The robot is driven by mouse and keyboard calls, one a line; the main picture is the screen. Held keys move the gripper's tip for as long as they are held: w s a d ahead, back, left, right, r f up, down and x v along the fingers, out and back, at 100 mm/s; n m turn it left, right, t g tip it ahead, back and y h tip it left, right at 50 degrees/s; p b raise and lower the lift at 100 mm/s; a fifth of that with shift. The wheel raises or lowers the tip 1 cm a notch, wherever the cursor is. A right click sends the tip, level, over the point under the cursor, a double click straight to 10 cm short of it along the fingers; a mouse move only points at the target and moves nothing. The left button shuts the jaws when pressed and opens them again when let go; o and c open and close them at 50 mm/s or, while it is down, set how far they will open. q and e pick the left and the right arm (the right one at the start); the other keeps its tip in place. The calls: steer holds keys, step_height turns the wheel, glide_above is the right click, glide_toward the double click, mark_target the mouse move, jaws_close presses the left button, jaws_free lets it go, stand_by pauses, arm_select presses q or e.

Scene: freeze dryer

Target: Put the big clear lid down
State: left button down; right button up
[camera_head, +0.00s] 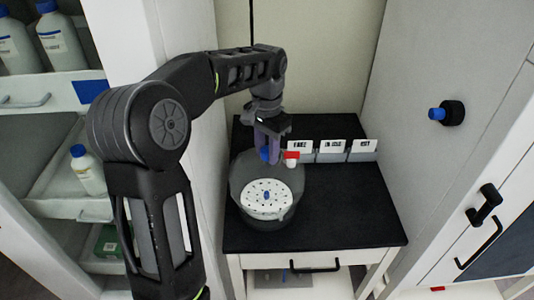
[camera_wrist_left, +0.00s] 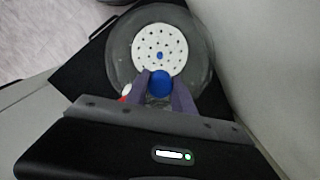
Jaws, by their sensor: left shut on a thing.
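The big clear lid (camera_head: 239,174) is a see-through dome with a blue knob (camera_wrist_left: 160,84) on top. It is over the black countertop at its left part, and a white perforated disc (camera_head: 265,199) with a small blue centre shows through or beside it. My left gripper (camera_head: 267,152) is shut on the lid's blue knob. In the left wrist view, the left gripper (camera_wrist_left: 163,88) has a finger on each side of the knob. I cannot tell whether the lid's rim touches the counter. My right gripper is not in view.
A small white bottle with a red cap (camera_head: 291,159) stands close to the right of the lid. Several grey boxes with white labels (camera_head: 331,150) line the counter's back. The black countertop (camera_head: 350,205) is clear at the front right. White walls and cabinets flank it.

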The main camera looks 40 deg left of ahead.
arm_select(q)
steer(key=shift+f, duration=0.65)
steer(key=shift+f, duration=0.4)
steer(key=shift+f+b, duration=0.2)
steer(key=shift+b, duration=0.15)
steer(key=c, duration=1.1)
jaws_free()
steer(key=shift+o, duration=0.2)
